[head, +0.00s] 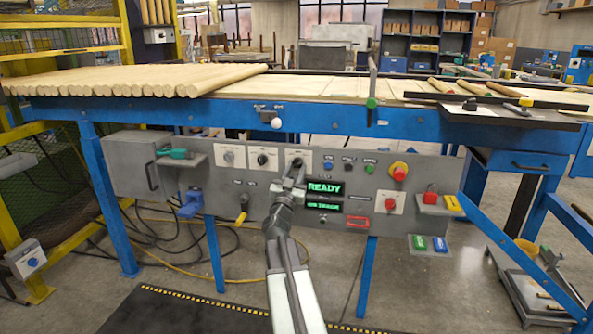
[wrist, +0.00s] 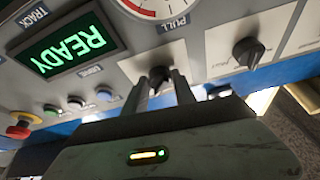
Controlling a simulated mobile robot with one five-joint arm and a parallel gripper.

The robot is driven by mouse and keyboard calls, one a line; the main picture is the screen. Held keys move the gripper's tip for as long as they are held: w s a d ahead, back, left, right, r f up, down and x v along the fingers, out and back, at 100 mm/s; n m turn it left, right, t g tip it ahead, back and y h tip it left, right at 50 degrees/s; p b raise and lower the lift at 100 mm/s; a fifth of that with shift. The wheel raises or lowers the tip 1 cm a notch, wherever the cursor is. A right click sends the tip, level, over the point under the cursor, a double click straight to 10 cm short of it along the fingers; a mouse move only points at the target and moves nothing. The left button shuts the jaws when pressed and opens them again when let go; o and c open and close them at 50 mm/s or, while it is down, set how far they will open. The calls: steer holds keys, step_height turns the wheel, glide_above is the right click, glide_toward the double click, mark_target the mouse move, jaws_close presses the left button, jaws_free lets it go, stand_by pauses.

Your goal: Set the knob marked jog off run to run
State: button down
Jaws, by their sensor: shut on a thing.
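A dark rotary knob (wrist: 157,76) on a pale plate sits between the two fingers of my gripper (wrist: 160,88) in the wrist view, which shows the panel upside down. My gripper is shut on this knob. In the head view my gripper (head: 294,175) reaches up to the right-hand plate (head: 298,153) of a row of three. The knob there is mostly hidden by the gripper. Its marks are too small or covered to read, so I cannot tell its setting.
Another black knob (wrist: 248,52) is beside it in the wrist view. A green READY display (head: 325,187) is lit on the grey control panel (head: 230,200). A red mushroom button (head: 398,171) is to the right. A blue-framed table (head: 330,118) with wooden rods (head: 130,82) stands above.

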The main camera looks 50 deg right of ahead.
stand_by(0.3)
steer(key=c, duration=1)
jaws_free()
steer(key=b+v, duration=0.3)
steer(key=v, duration=0.4)
steer(key=shift+s+a+f, duration=0.15)
steer(key=shift+a, duration=0.2)
